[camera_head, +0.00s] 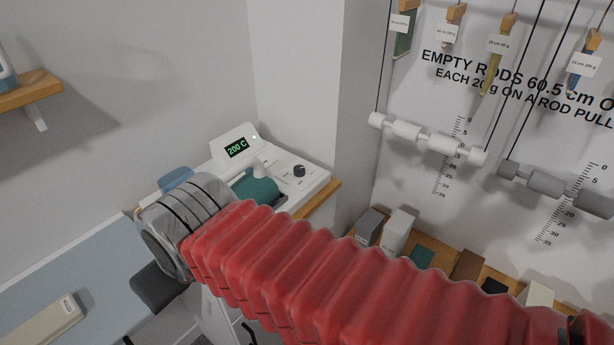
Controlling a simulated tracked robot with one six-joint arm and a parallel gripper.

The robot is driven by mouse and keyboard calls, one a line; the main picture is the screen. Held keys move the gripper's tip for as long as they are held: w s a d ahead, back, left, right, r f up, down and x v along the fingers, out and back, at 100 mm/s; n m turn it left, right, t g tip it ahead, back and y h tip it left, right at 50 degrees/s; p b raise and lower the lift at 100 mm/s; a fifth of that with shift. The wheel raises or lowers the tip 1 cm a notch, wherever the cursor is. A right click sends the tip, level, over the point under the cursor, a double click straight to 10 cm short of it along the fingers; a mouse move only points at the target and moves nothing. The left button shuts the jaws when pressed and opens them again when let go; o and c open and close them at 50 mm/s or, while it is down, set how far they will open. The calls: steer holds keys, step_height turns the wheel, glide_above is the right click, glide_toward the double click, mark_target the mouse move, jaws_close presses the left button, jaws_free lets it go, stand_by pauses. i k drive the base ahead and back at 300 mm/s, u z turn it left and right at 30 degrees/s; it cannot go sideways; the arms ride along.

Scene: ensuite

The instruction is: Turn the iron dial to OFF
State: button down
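A white station stands on a wooden shelf near the wall corner. Its raised display (237,147) reads 200 C in green, with a small green light beside it. A dark round dial (299,171) sits on the station's flat top, right of the display; its markings are too small to read. A teal iron (257,190) with a pale handle rests in front of the display, partly hidden by my arm. My red bellows arm crosses from the lower right and ends in a grey metal cuff left of the iron.
A pale blue board (65,262) with a cream box (42,325) lies at lower left. A wooden shelf (30,90) is at upper left. At right, white and grey rods (425,138) hang on cords above several small blocks (398,232).

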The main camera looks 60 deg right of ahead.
mark_target(299, 171)
steer(key=z, duration=0.4)
steer(key=k, duration=0.5)
steer(key=z, duration=0.95)
steer(key=k, duration=0.85)
steer(key=z, duration=0.45)
steer(key=i, duration=1.4)
steer(key=u, duration=0.9)
